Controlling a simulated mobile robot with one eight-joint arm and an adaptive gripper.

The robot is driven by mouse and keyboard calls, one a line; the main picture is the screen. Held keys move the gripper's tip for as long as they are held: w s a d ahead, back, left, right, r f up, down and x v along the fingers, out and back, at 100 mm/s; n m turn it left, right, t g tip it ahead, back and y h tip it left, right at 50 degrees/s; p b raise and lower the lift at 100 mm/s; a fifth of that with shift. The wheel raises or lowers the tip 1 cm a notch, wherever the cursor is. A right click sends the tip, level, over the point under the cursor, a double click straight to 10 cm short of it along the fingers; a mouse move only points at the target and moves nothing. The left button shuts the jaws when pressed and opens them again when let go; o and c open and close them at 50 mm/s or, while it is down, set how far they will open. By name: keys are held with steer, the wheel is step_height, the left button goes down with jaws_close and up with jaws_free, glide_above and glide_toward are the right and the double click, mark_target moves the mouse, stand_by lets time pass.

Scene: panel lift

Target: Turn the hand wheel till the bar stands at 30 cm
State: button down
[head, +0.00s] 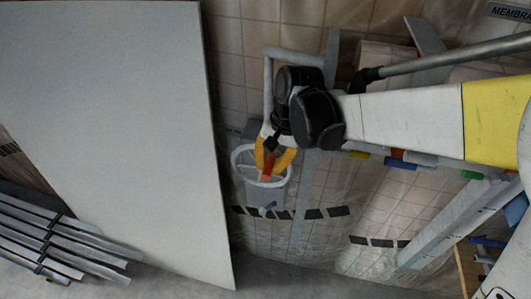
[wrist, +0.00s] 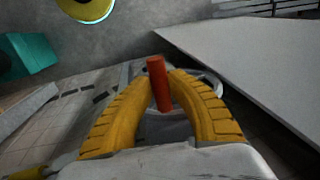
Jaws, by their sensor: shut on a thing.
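The hand wheel is a pale ring (head: 238,164) below my wrist in the head view. Part of its rim also shows in the wrist view (wrist: 212,82), behind my fingers. Its handle is a red-orange peg (wrist: 157,80); in the head view the peg (head: 269,166) shows between my yellow fingers. My gripper (head: 275,163) is shut around this peg, one finger on each side, as the wrist view (wrist: 165,92) shows. A grey upright post (head: 304,195) stands just right of the wheel. I cannot make out the bar's height or any scale reading.
A large pale panel (head: 110,120) leans close on the left of the wheel. Stacked metal profiles (head: 60,240) lie at lower left. Wrapped tile-patterned material (head: 385,215) is at the right. A teal object (wrist: 25,55) and a yellow round object (wrist: 88,8) show in the wrist view.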

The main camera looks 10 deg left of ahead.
steer(key=c, duration=1.5)
jaws_free()
steer(key=shift+c, duration=0.2)
steer(key=shift+o, duration=1.4)
steer(key=shift+a, duration=0.2)
steer(key=shift+d, duration=0.1)
steer(key=shift+r, duration=0.25)
steer(key=v, duration=0.3)
steer(key=a+v, duration=0.1)
steer(key=v, duration=0.2)
steer(key=a+v, duration=0.1)
steer(key=v, duration=0.2)
steer(key=shift+w+r, duration=0.1)
steer(key=shift+r, duration=0.25)
